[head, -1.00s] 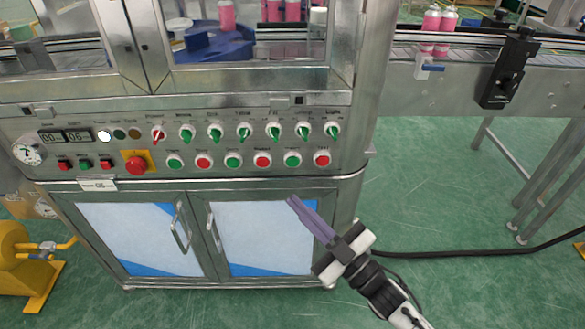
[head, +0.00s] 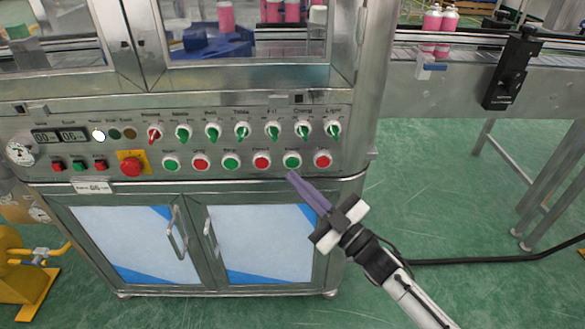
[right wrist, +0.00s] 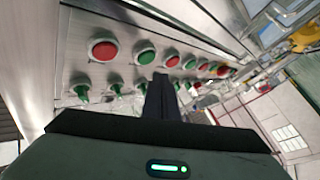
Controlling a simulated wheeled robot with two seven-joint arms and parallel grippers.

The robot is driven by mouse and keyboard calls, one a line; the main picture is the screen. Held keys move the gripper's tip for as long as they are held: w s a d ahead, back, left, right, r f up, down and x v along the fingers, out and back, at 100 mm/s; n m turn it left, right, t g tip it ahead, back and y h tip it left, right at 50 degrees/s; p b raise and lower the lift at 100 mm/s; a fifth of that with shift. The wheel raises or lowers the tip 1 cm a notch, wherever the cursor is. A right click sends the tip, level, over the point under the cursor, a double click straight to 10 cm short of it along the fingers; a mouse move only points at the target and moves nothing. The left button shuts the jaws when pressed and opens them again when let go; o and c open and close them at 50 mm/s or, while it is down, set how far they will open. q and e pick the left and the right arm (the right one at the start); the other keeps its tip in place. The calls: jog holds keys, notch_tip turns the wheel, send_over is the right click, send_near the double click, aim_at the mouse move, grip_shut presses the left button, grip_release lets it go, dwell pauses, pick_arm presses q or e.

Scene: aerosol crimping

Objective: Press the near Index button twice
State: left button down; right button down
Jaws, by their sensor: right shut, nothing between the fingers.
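The control panel (head: 340,145) has a lower row of round green and red push buttons. A green button (head: 292,160) and a red button (head: 323,158) are at the right end of that row. The labels above them are too small to read, so I cannot tell which is Index. My right gripper (head: 292,176) is shut and empty, its purple fingertips just below the green button in the head view, apparently apart from it. In the right wrist view the dark fingers (right wrist: 160,80) point at the button row, near a green button (right wrist: 146,53). My left gripper is not in view.
Green selector knobs (head: 304,130) line the row above the buttons. A red emergency stop (head: 131,165) on a yellow plate is at the left. Cabinet doors (head: 262,240) lie below. A conveyor (head: 450,85) stands at the right, with open floor before it.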

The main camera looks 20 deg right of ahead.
aim_at(292, 162)
jog(key=shift+w+d, duration=0.2)
jog(key=shift+w, duration=0.45)
dwell(0.8)
jog(key=shift+w, duration=0.15)
dwell(0.7)
jog(key=shift+w+d, duration=0.1)
jog(key=shift+w, duration=0.15)
